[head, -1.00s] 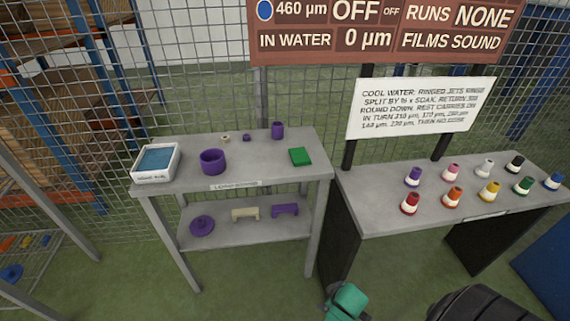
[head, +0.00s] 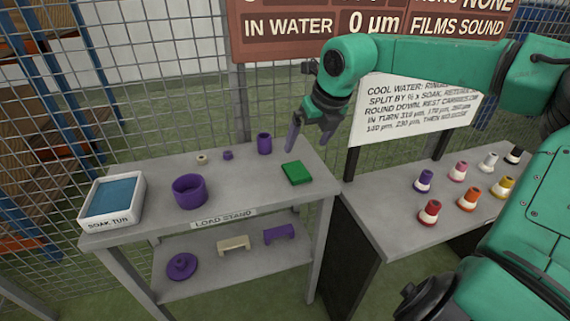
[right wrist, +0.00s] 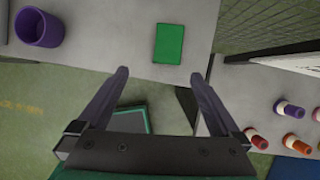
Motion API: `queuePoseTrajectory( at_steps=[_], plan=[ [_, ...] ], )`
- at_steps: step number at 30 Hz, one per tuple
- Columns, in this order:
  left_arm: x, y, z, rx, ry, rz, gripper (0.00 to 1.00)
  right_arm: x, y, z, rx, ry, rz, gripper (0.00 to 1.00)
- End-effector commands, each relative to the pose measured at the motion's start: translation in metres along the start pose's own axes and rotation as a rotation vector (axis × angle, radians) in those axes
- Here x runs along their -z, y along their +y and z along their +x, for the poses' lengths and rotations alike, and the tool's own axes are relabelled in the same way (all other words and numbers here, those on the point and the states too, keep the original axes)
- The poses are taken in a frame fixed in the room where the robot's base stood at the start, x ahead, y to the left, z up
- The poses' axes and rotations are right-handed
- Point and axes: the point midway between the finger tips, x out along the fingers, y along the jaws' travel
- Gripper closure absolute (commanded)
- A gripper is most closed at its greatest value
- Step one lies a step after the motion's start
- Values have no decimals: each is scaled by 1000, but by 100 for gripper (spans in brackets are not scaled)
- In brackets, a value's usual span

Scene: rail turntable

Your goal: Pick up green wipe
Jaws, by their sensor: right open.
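The green wipe (head: 297,173) is a flat green rectangle lying on the right part of the load stand's top (head: 240,190). In the right wrist view the wipe (right wrist: 169,43) lies beyond the fingertips, about midway between them. My right gripper (head: 308,142) reaches in from the right and hangs above the stand's top, over the wipe's far side in the head view. Its two fingers also show in the right wrist view (right wrist: 163,78), spread apart with nothing between them. My left gripper is not in view.
A purple cup (head: 189,191), a purple cylinder (head: 264,144) and a white soak tub (head: 85,217) stand on the same top. Purple and cream pieces sit on the lower shelf (head: 215,272). A side table (head: 390,222) at right holds several coloured bottles. Wire mesh (head: 150,110) stands behind.

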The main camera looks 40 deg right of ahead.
Motion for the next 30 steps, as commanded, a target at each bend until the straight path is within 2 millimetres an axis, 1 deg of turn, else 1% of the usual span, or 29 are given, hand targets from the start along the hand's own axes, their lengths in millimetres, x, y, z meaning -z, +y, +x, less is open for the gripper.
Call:
queuePoseTrajectory(
  at_steps=[1,2,4,7,10,12,17,22,25,30],
  plan=[
    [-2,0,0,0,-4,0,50,0,-9,-6,45,8,-2,0],
    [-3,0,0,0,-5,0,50,1,-12,-5,61,13,-3,0],
    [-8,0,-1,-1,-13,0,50,3,-14,5,69,22,-3,0],
    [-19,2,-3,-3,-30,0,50,4,-15,31,66,25,-3,0],
    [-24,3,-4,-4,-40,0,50,5,-16,58,65,25,-3,0],
    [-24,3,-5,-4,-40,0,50,5,-17,72,64,23,-3,0],
    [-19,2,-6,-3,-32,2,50,6,-17,92,63,21,-3,0],
    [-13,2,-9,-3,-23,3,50,11,-16,125,62,23,-4,0],
    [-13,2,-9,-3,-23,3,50,10,-16,135,61,19,-3,0],
    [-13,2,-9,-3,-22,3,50,10,-16,136,59,17,-3,0]
  ],
)
